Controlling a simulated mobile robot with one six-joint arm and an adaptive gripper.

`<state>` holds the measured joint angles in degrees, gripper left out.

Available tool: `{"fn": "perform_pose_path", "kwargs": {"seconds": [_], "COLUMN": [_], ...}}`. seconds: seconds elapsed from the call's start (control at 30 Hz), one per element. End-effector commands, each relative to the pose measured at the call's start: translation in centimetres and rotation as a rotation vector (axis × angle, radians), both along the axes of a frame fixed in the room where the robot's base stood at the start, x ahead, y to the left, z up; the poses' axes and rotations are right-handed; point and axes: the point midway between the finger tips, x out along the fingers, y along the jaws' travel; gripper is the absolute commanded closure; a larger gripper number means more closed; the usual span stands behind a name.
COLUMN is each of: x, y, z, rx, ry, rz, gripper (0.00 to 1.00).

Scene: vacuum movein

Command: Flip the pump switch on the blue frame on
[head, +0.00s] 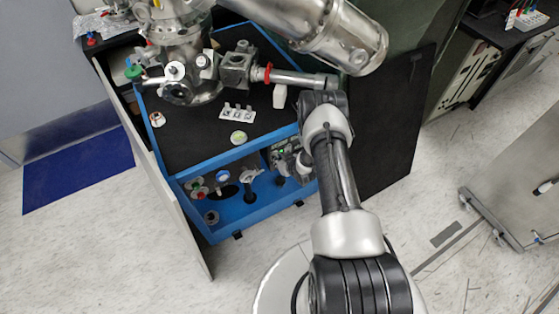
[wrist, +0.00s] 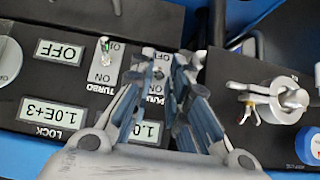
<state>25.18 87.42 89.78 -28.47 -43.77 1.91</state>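The blue frame (head: 258,208) stands in the middle of the head view, with a control panel (head: 281,157) on its front, partly behind my arm. In the wrist view the black panel (wrist: 20,105) has a turbo switch (wrist: 105,47) with ON and OFF labels. Right of it is the pump label (wrist: 155,88), partly covered by my fingers. My gripper (wrist: 168,62) is over this pump section, its fingers partly open with a narrow gap. The pump switch is mostly hidden by the fingers, and I cannot tell its position or whether they touch it. In the head view my gripper is hidden.
A metal valve fitting (wrist: 280,98) stands right of the fingers. Metal vacuum chamber parts (head: 180,55) sit on top of the frame. An open white door panel (head: 165,190) is at left and a dark one (head: 393,130) at right. The floor in front is partly clear.

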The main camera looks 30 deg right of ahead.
Motion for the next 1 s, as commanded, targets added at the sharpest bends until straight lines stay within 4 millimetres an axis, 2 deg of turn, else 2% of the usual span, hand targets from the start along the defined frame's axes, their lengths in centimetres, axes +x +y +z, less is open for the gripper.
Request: {"fn": "perform_pose_path", "kwargs": {"seconds": [0.13, 0.53, 0.67, 1.0], "x": [0.1, -0.3, -1.6, -6.7], "y": [0.0, -0.1, -0.1, -0.3], "z": [0.1, 0.5, 1.7, 6.6], "rx": [0.0, -0.001, 0.0, 0.0], "ry": [-0.002, -0.002, -0.001, -0.002], "rz": [0.0, -0.001, -0.001, -0.001], "gripper": [0.72, 0.72, 0.72, 0.72]}}
